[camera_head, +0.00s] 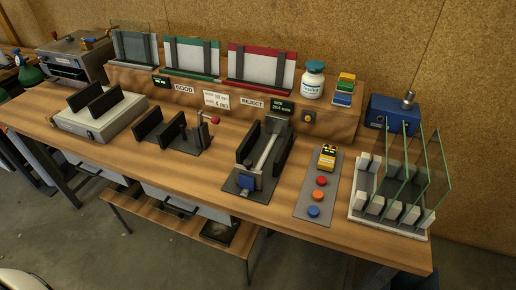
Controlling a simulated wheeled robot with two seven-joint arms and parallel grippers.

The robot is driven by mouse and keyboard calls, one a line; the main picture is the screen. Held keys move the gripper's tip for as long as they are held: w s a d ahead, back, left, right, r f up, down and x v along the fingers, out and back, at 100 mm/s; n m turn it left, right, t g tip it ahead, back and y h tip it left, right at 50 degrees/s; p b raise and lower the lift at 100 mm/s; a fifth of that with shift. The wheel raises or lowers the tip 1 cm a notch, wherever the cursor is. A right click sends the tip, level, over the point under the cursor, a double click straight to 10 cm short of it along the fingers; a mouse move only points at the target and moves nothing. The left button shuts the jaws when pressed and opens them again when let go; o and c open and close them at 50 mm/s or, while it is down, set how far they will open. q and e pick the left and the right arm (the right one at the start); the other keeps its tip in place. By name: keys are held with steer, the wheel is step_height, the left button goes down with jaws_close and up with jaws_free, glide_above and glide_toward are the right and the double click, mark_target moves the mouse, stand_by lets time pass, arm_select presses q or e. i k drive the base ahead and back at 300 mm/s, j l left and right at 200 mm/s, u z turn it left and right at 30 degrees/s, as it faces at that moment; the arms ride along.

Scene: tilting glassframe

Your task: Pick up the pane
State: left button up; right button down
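Clear glass panes (438,172) with greenish edges stand upright, side by side, in a white slotted rack (390,229) at the right end of the workbench. They overlap, and their lower parts are partly hidden by the rack's white blocks. Another glass-like sheet (134,48) stands in a holder on the back shelf at the left. Neither of my grippers is in view, and nothing is seen touching the panes.
The wooden bench (265,222) holds a button panel (318,186), a black-walled fixture (257,163), a clamp fixture (172,132) and a grey box with black plates (98,115). GOOD and REJECT racks, a white bottle (313,80) and a blue box (392,115) stand behind.

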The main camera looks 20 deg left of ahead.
mark_target(132, 40)
steer(key=u, duration=1.45)
steer(key=z, duration=0.5)
steer(key=j+z, duration=0.85)
steer(key=z, duration=0.15)
steer(key=k+j+z, duration=0.1)
steer(key=j+z, duration=0.4)
steer(key=k+j+z, duration=0.15)
steer(key=z, duration=0.35)
steer(key=k+j, duration=0.05)
steer(key=j, duration=0.05)
